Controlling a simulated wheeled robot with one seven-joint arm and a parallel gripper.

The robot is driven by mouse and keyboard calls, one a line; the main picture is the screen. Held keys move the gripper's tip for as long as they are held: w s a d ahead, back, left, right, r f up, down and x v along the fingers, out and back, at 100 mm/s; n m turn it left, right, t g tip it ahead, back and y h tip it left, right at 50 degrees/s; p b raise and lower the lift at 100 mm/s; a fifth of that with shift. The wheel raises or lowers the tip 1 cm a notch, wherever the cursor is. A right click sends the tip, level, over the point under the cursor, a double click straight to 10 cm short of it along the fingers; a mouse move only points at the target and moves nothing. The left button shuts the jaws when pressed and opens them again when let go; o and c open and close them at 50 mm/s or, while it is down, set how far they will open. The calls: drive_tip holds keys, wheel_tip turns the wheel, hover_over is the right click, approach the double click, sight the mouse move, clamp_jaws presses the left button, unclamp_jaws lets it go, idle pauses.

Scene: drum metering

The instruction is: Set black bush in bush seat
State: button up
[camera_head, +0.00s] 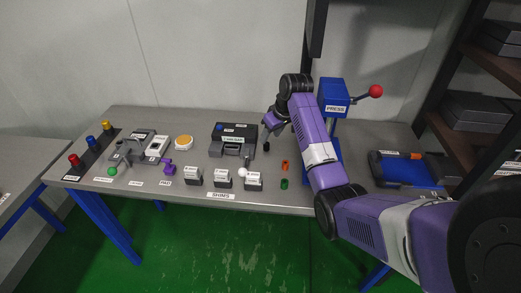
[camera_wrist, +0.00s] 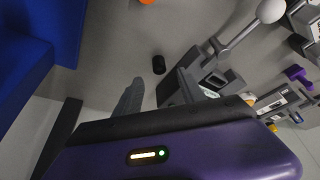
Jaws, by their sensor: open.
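The black bush (camera_wrist: 158,64) is a small dark cylinder standing on the grey table in the wrist view. My gripper (camera_wrist: 159,84) is open, and its two grey fingers show on either side below the bush. The bush appears just beyond the fingertips, roughly in line with the gap, with nothing held. In the head view my gripper (camera_head: 267,140) hangs between the black lever device and the blue press, and I cannot pick out the bush there. The blue press (camera_head: 333,95) stands behind my arm, which hides much of its base. I cannot identify the bush seat.
An orange bush (camera_head: 285,165) and a green bush (camera_head: 284,183) stand nearer the front edge. The black device (camera_head: 233,140) with its white-ball lever (camera_wrist: 270,10) stands close beside my gripper. A blue tray (camera_head: 405,185) lies at right; shim blocks (camera_head: 223,180) line the front.

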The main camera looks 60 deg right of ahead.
sight(267, 144)
drive_tip(key=p+x, duration=0.1)
drive_tip(key=x, duration=0.4)
drive_tip(key=shift+f, duration=0.45)
drive_tip(key=shift+c, duration=0.2)
clamp_jaws()
